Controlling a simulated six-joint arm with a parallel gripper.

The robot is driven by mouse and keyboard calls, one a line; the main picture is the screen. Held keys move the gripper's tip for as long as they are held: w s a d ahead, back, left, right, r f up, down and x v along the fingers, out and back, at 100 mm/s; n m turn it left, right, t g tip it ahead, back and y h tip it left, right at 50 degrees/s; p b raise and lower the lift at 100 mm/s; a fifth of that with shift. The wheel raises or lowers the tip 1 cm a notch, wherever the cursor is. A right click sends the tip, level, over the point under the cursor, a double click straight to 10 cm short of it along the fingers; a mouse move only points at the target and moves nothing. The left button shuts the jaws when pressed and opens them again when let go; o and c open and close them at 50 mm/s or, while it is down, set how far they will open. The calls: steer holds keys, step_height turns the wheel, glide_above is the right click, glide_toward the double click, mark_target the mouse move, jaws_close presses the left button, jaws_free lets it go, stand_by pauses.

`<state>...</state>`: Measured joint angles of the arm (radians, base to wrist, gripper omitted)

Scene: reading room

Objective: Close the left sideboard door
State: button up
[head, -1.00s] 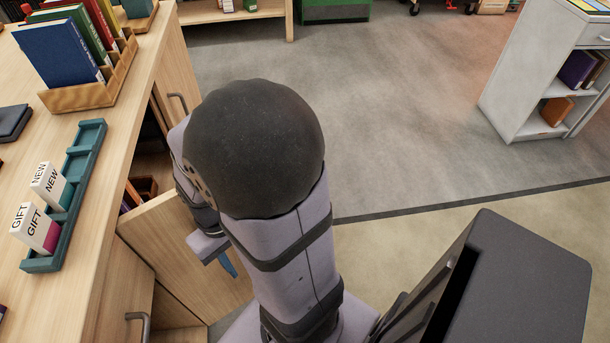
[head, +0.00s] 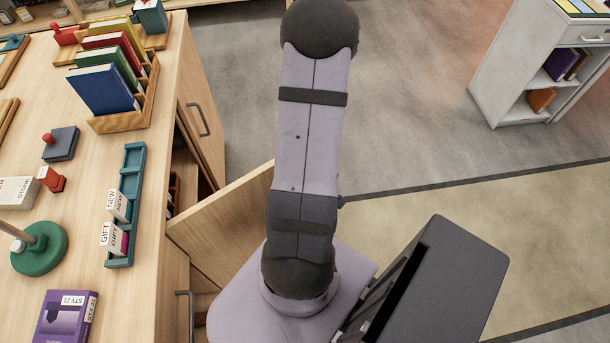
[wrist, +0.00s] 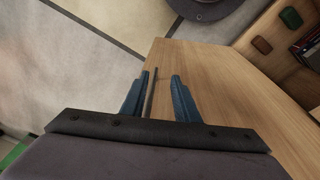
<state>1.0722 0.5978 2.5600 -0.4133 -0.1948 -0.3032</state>
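The left sideboard door (head: 225,225) is a light wood panel standing wide open, swung out from the sideboard front in the head view. It fills much of the wrist view as a wood surface (wrist: 225,105). My gripper (wrist: 158,78) has its two blue fingers apart over the panel. A thin grey bar, which looks like the door handle (wrist: 151,92), shows between the fingers, closer to the left one; I cannot tell whether they touch. My gripper is hidden behind my arm in the head view.
The sideboard top (head: 75,225) holds a book rack (head: 130,115), a teal tray (head: 127,205) with GIFT and NEW blocks, and a purple box (head: 65,318). A white shelf unit (head: 510,75) stands right; floor between is clear.

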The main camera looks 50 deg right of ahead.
steer(key=shift+w+d+r+m+t+h+p, duration=0.15)
steer(key=shift+r+m+t+p, duration=0.2)
steer(key=shift+r+p, duration=0.6)
steer(key=shift+s+d+r+m+t+h+p, duration=0.1)
steer(key=shift+d+r+m+t+h+p, duration=0.3)
steer(key=shift+p, duration=0.85)
steer(key=shift+w+a+r+m+t+y+p, duration=0.15)
steer(key=shift+r+t+p, duration=0.3)
steer(key=shift+r+p, duration=0.55)
steer(key=shift+d+f, duration=0.15)
steer(key=shift+f, duration=0.15)
steer(key=shift+x, duration=3.5)
jaws_close()
